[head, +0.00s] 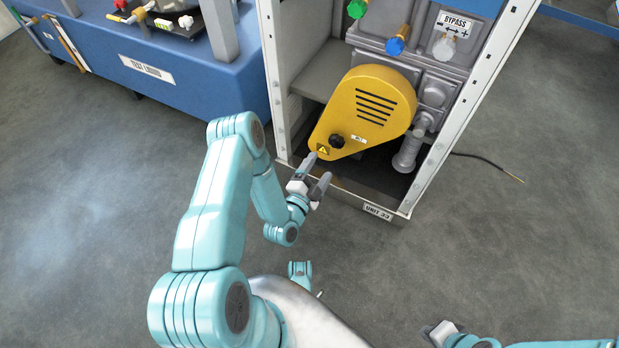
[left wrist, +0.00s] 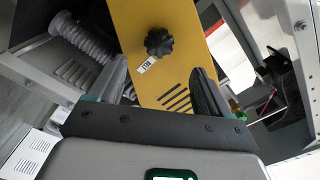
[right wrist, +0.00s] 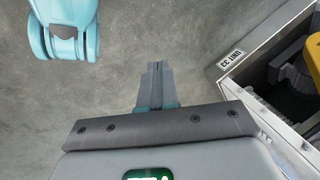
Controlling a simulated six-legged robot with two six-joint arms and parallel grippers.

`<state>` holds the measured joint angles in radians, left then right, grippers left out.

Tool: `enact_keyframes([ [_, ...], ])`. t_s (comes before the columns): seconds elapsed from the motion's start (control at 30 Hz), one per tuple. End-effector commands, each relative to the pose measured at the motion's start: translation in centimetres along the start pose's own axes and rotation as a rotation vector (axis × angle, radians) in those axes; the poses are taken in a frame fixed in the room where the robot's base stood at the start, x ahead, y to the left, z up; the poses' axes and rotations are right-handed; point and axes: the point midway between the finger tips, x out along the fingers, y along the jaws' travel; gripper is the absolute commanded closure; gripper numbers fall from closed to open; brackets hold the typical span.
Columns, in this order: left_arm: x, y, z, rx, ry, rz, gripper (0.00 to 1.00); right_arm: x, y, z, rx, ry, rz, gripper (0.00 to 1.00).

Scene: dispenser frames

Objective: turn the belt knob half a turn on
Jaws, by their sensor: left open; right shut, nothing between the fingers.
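The black belt knob (head: 337,140) sits on the lower end of the yellow belt cover (head: 372,92), with a small white label beside it. In the left wrist view the knob (left wrist: 159,42) shows lobed edges, ahead of the fingers and roughly centred between them. My left gripper (head: 318,169) is open and empty, just in front of the cabinet and below the knob, apart from it in both views. My right gripper (head: 430,331) is shut and empty, low over the floor; its closed fingers show in the right wrist view (right wrist: 157,68).
The cover sits inside a white-framed cabinet (head: 427,165) marked UNIT 33. Green (head: 356,8) and blue (head: 395,46) knobs and a BYPASS knob (head: 444,46) are above it. A blue bench (head: 180,75) stands at left. A cable (head: 490,165) lies right of the cabinet; nearby floor is clear.

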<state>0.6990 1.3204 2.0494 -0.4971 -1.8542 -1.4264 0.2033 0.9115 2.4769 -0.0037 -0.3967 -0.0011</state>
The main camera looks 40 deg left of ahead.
Motion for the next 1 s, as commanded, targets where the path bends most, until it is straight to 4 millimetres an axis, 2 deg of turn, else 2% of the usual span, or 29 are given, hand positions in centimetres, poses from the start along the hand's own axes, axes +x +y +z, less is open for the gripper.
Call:
enact_keyframes([
  [0.1,-2.7,-0.2,-0.1,-0.003,-0.004,0.003,0.21,-1.1,-0.4,0.5,0.005,-0.019,0.001,1.0],
  [0.2,-4.3,-0.1,0.0,-0.001,-0.003,0.001,0.21,-1.5,-0.5,0.8,0.008,-0.032,0.001,1.0],
  [0.33,-5.5,-0.1,0.0,0.0,0.0,0.0,0.21,-1.8,-0.6,1.1,0.01,-0.042,0.002,1.0],
  [0.93,-5.8,0.0,0.0,0.0,0.002,-0.002,0.21,-1.8,-0.6,1.2,0.01,-0.044,0.002,1.0],
  [1.0,-5.5,0.1,-0.6,-0.001,0.016,0.001,0.21,-1.8,-0.6,1.2,0.01,-0.043,0.002,1.0],
])
